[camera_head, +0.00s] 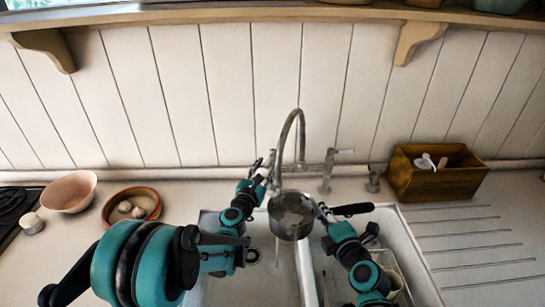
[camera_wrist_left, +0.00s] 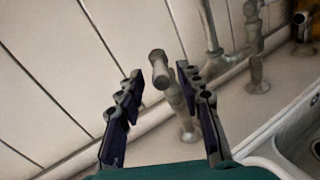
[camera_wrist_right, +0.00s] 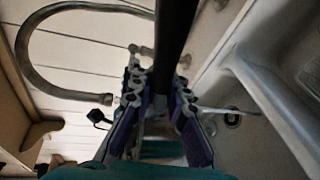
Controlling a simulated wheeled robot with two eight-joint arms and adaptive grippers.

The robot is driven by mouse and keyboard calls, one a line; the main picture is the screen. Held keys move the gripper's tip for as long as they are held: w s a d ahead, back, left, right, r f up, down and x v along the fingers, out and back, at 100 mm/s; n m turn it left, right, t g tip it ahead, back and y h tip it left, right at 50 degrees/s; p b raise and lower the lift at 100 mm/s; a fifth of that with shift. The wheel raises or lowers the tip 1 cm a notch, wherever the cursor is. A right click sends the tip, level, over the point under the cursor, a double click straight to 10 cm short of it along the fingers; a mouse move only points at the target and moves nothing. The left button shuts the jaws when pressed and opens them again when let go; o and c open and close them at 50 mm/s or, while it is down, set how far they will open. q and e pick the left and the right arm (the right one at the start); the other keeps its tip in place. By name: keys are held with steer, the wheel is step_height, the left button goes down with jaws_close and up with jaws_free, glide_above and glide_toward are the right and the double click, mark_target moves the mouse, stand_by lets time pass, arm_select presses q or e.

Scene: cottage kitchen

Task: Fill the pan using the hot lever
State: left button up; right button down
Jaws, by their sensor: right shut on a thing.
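The metal pan (camera_head: 291,228) hangs over the sink, below the mouth of the curved tap spout (camera_head: 300,125). My right gripper (camera_head: 325,211) is shut on the pan's black handle (camera_wrist_right: 173,40), close to the pan. The fingers also show in the right wrist view (camera_wrist_right: 158,95). My left gripper (camera_head: 264,162) is beside the spout, at the back left of the sink. In the left wrist view (camera_wrist_left: 160,85) its fingers are apart, with the left tap lever (camera_wrist_left: 158,65) showing between and beyond them. I cannot tell whether they touch it. The pan's contents are unclear.
The right tap lever (camera_head: 340,152) stands right of the spout. A wooden box (camera_head: 436,180) is at the back right, beside the draining grooves. A pink bowl (camera_head: 70,192) and a brown dish (camera_head: 131,205) stand left of the white sink (camera_head: 402,235). A shelf runs above.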

mark_target(271, 158)
arm_select(q)
steer(key=x, duration=0.7)
steer(key=shift+a, duration=0.1)
jaws_close()
